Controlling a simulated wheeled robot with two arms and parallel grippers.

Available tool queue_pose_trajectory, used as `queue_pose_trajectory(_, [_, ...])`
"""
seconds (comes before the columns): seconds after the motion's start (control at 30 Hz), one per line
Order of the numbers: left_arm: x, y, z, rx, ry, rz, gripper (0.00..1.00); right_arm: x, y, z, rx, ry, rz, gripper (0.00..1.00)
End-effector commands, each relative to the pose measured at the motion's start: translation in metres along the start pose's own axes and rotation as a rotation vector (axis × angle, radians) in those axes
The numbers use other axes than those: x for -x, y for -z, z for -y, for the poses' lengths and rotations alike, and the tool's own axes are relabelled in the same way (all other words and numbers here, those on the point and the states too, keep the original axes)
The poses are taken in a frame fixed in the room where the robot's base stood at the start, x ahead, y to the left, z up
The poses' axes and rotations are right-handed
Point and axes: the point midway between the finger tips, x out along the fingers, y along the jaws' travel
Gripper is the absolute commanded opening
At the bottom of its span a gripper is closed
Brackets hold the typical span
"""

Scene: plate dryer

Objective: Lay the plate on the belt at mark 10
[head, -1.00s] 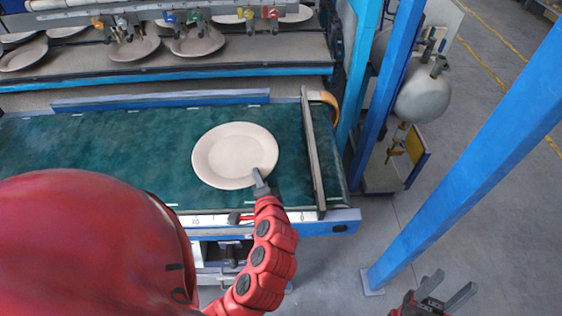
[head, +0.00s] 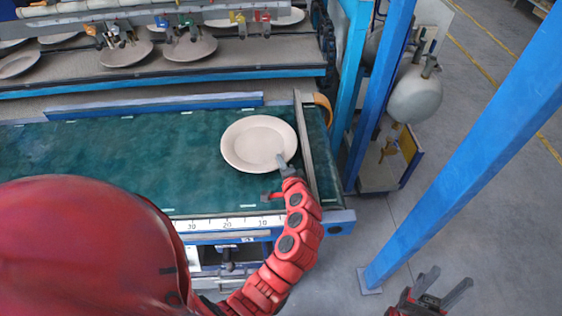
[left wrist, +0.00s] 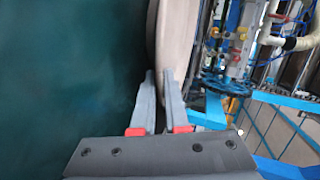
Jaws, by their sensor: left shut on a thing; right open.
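The round cream plate (head: 256,143) is over the right end of the green belt (head: 120,165), close to the metal end rail (head: 306,150). My left gripper (head: 284,162) is shut on the plate's near right rim. In the left wrist view the two fingers (left wrist: 158,90) pinch the plate's edge (left wrist: 175,45), with the green belt (left wrist: 60,70) alongside. I cannot tell whether the plate touches the belt. My right gripper (head: 452,281) is open and empty over the floor.
Behind the belt a rack (head: 100,85) holds several plates under a bar with coloured clips. Blue posts (head: 470,160) and a grey tank (head: 414,97) stand to the right. The belt left of the plate is clear. My red body hides the near left.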

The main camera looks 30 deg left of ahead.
Motion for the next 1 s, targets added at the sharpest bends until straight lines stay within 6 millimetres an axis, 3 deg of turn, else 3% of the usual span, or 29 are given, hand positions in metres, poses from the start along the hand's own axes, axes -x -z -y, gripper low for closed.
queue_pose_trajectory(0.37, [-0.002,0.0,-0.003,-0.001,0.005,-0.001,0.0,0.003,-0.001,0.0,0.0,0.0,0.0,0.5])
queue_pose_trajectory(0.4, [-0.001,0.0,-0.003,0.001,0.002,-0.001,0.19,0.002,0.0,0.0,0.0,0.0,0.0,0.5])
queue_pose_trajectory(0.43, [-0.001,0.0,-0.003,0.001,0.002,-0.001,0.24,0.002,0.0,0.0,0.0,0.0,0.0,0.5])
queue_pose_trajectory(0.8, [0.001,0.0,-0.002,0.0,0.0,-0.001,0.25,0.0,0.0,0.0,0.0,0.0,0.0,0.5])
queue_pose_trajectory(1.0, [0.034,0.001,-0.004,0.0,0.001,-0.007,0.25,0.009,-0.002,0.0,0.0,0.0,0.0,0.5])
